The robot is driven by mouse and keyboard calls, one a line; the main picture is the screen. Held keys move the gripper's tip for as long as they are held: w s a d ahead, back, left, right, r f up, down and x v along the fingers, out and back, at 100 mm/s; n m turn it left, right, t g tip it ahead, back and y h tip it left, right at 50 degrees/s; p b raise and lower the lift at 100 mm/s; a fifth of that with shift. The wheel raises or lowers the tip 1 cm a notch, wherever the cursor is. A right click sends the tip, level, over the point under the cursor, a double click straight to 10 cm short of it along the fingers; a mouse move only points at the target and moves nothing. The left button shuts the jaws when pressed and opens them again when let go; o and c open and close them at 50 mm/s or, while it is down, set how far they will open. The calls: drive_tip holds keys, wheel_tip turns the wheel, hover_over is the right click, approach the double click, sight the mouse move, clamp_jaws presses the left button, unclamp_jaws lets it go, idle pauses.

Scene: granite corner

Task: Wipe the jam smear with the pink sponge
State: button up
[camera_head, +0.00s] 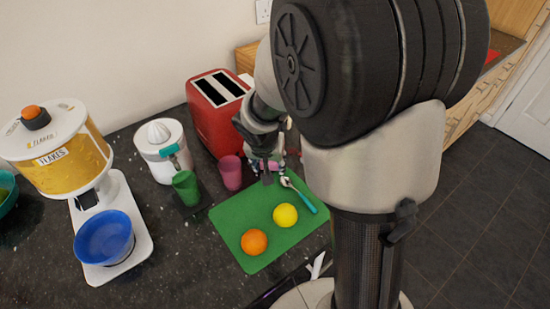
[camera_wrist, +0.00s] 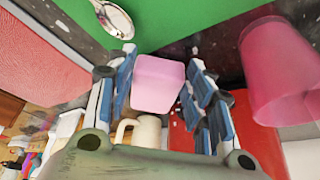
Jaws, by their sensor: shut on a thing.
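The pink sponge (camera_wrist: 158,84) sits between the blue-padded fingers of my gripper (camera_wrist: 160,72) in the wrist view. My gripper is shut on it. In the head view my gripper (camera_head: 268,177) points down at the far edge of the green cutting board (camera_head: 232,223), just right of a pink cup (camera_head: 230,173). Only a little of the sponge (camera_head: 273,165) shows there, behind the fingers. I cannot make out the jam smear in either view; my gripper and arm cover part of the worktop.
An orange (camera_head: 254,242), a yellow fruit (camera_head: 285,215) and a teal-handled spoon (camera_head: 300,194) lie on the board. A red toaster (camera_head: 217,115) stands behind the pink cup. A green cup (camera_head: 186,188), a juicer (camera_head: 163,150) and a flakes dispenser (camera_head: 62,160) stand to the left.

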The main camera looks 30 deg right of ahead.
drive_tip(key=shift+s+a+f, duration=0.15)
drive_tip(key=shift+a, duration=0.05)
drive_tip(key=shift+c, duration=0.2)
wheel_tip(320, 180, up, 6)
drive_tip(key=p, duration=0.4)
drive_tip(key=shift+r, duration=0.2)
wheel_tip(320, 180, up, 3)
drive_tip(key=shift+f+p, duration=0.1)
drive_tip(key=shift+p, duration=0.8)
